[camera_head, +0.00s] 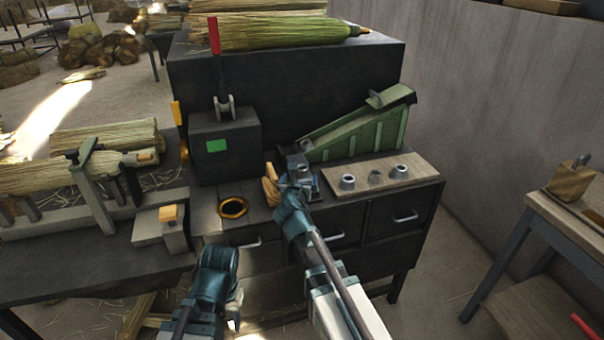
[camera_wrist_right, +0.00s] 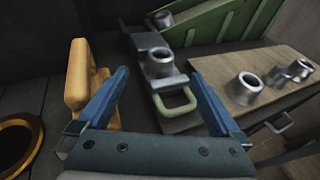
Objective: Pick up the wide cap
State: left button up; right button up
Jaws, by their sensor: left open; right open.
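A grey metal cap with a flared base (camera_wrist_right: 160,64) sits on a grey slide with a pale green handle (camera_wrist_right: 176,104), at the foot of the green chute (camera_head: 355,134). Several similar caps stand on the wooden board (camera_head: 405,178); one is the near cap (camera_wrist_right: 244,89). I cannot tell for certain which is the wide one. My right gripper (camera_head: 294,184) is open at the chute's foot. In the wrist view its blue fingers (camera_wrist_right: 158,82) stand either side of the slide's cap, short of it and empty. My left gripper (camera_head: 234,300) is open, low in front of the bench.
A tan wooden piece (camera_wrist_right: 80,82) stands close left of my right gripper. A brass-rimmed hole (camera_head: 233,207) lies further left. Another cap (camera_wrist_right: 163,19) is higher in the chute. A dark box with a red lever (camera_head: 222,140) stands behind. A grey wall is right.

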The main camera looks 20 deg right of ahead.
aim_at(301, 172)
jog(key=b+x, duration=0.1)
jog(key=x, duration=0.6)
jog(key=shift+s+b, duration=0.1)
jog(key=shift+b, duration=0.3)
jog(key=shift+s, duration=0.1)
jog(key=shift+c, duration=0.2)
jog(key=c, duration=1.4)
jog(key=shift+o, duration=0.2)
jog(key=shift+r, duration=0.1)
